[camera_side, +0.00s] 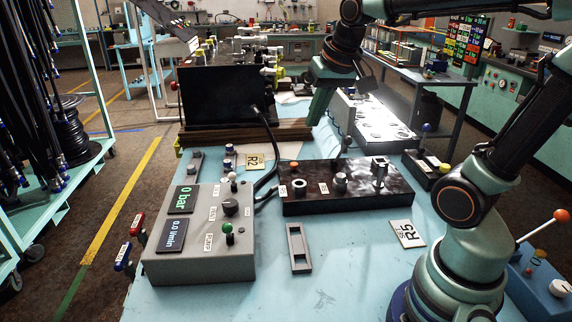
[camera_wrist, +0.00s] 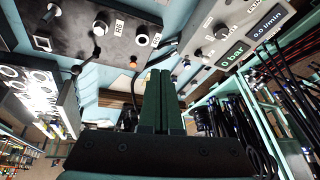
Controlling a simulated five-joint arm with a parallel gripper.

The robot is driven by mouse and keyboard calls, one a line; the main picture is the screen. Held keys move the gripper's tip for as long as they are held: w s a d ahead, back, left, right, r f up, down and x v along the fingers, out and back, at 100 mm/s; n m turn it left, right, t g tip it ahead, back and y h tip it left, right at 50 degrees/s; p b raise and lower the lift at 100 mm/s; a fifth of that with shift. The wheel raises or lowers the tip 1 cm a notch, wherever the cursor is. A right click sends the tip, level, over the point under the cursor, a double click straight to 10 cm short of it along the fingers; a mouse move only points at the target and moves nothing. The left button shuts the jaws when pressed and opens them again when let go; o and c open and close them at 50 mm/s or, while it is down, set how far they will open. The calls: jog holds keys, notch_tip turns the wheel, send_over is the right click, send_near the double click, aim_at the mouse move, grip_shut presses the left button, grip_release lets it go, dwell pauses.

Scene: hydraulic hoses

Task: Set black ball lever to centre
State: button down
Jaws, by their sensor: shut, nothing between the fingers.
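A lever with a small dark ball (camera_wrist: 76,70) shows in the wrist view, at the edge of the dark manifold block (camera_wrist: 70,25). It appears to be the black ball lever, and in the side view a thin lever (camera_side: 346,142) stands behind the black block (camera_side: 300,203), its ball too small to judge. My gripper (camera_wrist: 160,74) is shut and empty, its green fingers together, to the right of the dark ball in the wrist view. In the side view my gripper (camera_side: 320,108) hangs beyond the black block, near the black panel. It appears apart from the lever.
A grey control box (camera_side: 200,245) with displays, a knob and ball-topped levers stands at the front left. A grey box with fittings (camera_side: 385,125) stands right of my gripper. A black hose (camera_side: 268,145) arches nearby.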

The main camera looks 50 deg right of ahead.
jog(key=s+a+f+n+t+y, duration=0.1)
jog(key=s+a+f+n, duration=0.2)
jog(key=s+a+n, duration=0.3)
jog(key=w+d+r+m+g, duration=0.25)
jog(key=w+d+m, duration=0.4)
jog(key=m, duration=0.35)
jog(key=m+g+y, duration=0.1)
jog(key=m+g, duration=0.3)
jog(key=m, duration=2)
send_over(343, 149)
jog(key=s+d, duration=0.3)
jog(key=s, duration=0.2)
notch_tip(343, 149, down, 6)
notch_tip(343, 149, down, 10)
jog(key=s, duration=0.2)
jog(key=shift+w+a+r, duration=0.15)
jog(key=shift+w, duration=0.5)
jog(key=shift+w+a+r, duration=0.2)
jog(key=shift+w, duration=0.5)
jog(key=shift+w+a+r, duration=0.15)
jog(key=shift+w, duration=0.5)
jog(key=shift+g+y, duration=0.25)
jog(key=shift+y, duration=0.05)
